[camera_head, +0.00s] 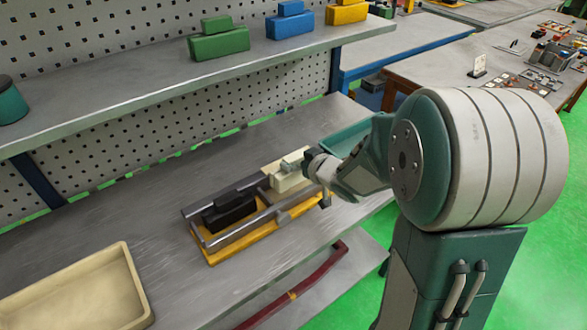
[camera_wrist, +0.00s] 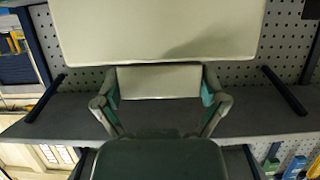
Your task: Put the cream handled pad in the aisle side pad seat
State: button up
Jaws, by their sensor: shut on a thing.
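The cream handled pad (camera_head: 289,183) is at the right end of the fixture in the head view. It looks level with the rails, but I cannot tell whether it rests on the seat or hangs just above it. My gripper (camera_head: 309,162) is shut on its handle. In the wrist view my gripper (camera_wrist: 160,88) has a finger at each end of the cream handle, and the wide pad body (camera_wrist: 160,30) fills the top. The fixture (camera_head: 240,247) has a yellow base and grey rails. A black handled pad (camera_head: 229,212) sits in its left part. The seat under the cream pad is hidden.
A beige tray (camera_head: 141,290) lies at the front left of the grey bench and a teal tray (camera_head: 347,137) behind my wrist. Green (camera_head: 219,42), blue (camera_head: 290,25) and yellow (camera_head: 346,15) handled pads stand on the shelf above.

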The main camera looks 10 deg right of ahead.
jog(key=shift+w+f, duration=0.85)
jog(key=shift+f, duration=0.15)
jog(key=shift+w+f, duration=0.15)
jog(key=shift+f, duration=0.75)
jog(key=shift+w+f, duration=0.1)
jog(key=shift+f, duration=0.75)
jog(key=shift+f, duration=0.15)
jog(key=o, duration=1)
